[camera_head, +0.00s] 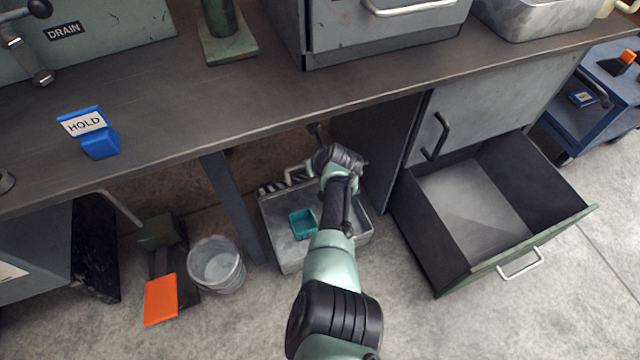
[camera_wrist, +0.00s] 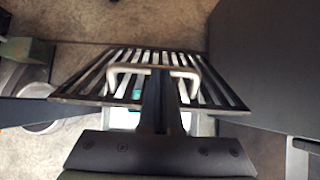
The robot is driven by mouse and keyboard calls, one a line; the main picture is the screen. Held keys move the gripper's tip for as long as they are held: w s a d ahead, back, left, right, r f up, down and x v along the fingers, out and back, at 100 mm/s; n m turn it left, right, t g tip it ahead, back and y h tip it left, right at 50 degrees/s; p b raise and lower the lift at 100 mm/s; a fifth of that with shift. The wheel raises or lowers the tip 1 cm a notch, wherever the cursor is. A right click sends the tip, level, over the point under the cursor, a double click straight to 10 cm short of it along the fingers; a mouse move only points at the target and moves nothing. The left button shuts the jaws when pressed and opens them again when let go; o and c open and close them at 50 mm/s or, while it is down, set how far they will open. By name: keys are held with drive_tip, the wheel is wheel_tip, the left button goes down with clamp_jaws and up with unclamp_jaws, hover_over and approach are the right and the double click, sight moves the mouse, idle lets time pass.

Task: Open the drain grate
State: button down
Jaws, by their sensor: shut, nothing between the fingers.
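The slatted grate (camera_head: 275,187) stands raised at the back of a grey metal basin (camera_head: 285,250) on the floor under the bench. A teal box (camera_head: 302,224) shows inside the basin. The grate's pale bar handle (camera_head: 290,174) shows left of my arm. In the wrist view the grate (camera_wrist: 85,88) spans the middle, with its handle (camera_wrist: 120,68) behind my fingers. My gripper (camera_wrist: 161,72) is shut and empty, its fingers across the handle's middle. I cannot tell if they touch it. In the head view my gripper (camera_head: 317,130) is under the bench edge, partly hidden by my wrist.
An open drawer (camera_head: 480,205) juts out at the right.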

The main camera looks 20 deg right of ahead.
drive_tip(key=w+r+b, duration=0.2)
drive_tip(key=w+b, duration=0.5)
drive_tip(key=b, duration=0.1)
drive_tip(key=shift+a+r, duration=0.3)
drive_tip(key=shift+w, duration=0.1)
